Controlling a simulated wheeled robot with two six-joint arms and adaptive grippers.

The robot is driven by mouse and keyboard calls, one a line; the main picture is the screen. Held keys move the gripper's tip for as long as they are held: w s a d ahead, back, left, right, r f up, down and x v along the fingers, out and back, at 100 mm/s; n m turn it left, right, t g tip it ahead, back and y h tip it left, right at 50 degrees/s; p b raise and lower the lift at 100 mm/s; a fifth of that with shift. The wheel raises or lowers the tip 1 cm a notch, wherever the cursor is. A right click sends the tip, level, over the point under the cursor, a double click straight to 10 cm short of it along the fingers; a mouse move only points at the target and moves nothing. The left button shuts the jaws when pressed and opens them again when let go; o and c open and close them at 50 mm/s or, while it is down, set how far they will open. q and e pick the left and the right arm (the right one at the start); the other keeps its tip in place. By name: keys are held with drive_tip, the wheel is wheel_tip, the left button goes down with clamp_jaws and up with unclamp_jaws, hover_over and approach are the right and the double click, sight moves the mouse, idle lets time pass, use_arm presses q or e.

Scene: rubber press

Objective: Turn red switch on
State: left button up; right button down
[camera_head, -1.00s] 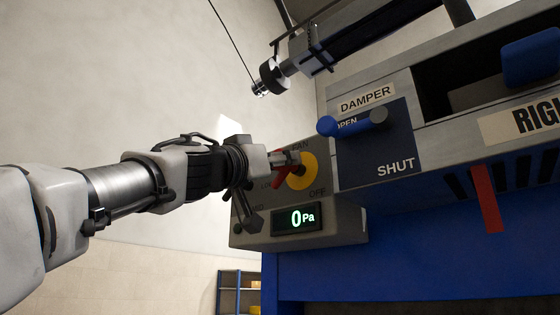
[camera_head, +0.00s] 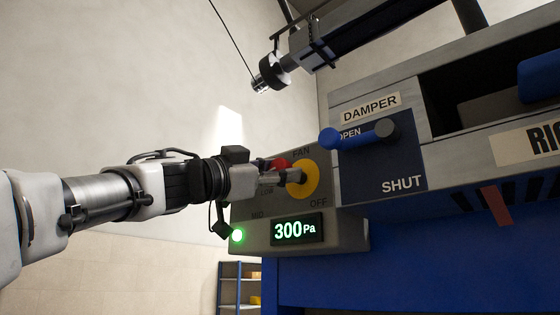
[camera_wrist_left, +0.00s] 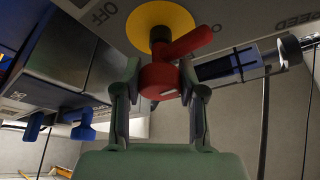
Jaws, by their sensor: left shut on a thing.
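The red switch (camera_head: 282,163) is a knob with a lever on a round yellow plate (camera_head: 307,180), on a grey control panel marked FAN, LOW, MID and OFF. In the head view its red end points up and left, and my gripper hides part of it. My left gripper (camera_head: 285,177) is at the knob. In the left wrist view its two fingers (camera_wrist_left: 160,95) are shut around the red knob (camera_wrist_left: 160,80), with the lever reaching up and right. The display (camera_head: 296,229) reads 300 Pa and a green lamp (camera_head: 237,235) is lit. My right gripper is not in view.
A blue damper handle (camera_head: 357,135) sits right of the panel, its knob end by OPEN. A dark cylinder (camera_head: 340,40) with a metal tip hangs above. A shelf (camera_head: 240,285) stands low behind. Left of the panel is bare wall.

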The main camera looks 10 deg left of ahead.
use_arm(q)
drive_tip(key=shift+r+m+g+h+p, duration=0.15)
drive_tip(key=shift+m+g+h+p, duration=0.2)
drive_tip(key=shift+m, duration=0.65)
drive_tip(key=o, duration=1.2)
drive_tip(key=shift+c, duration=0.2)
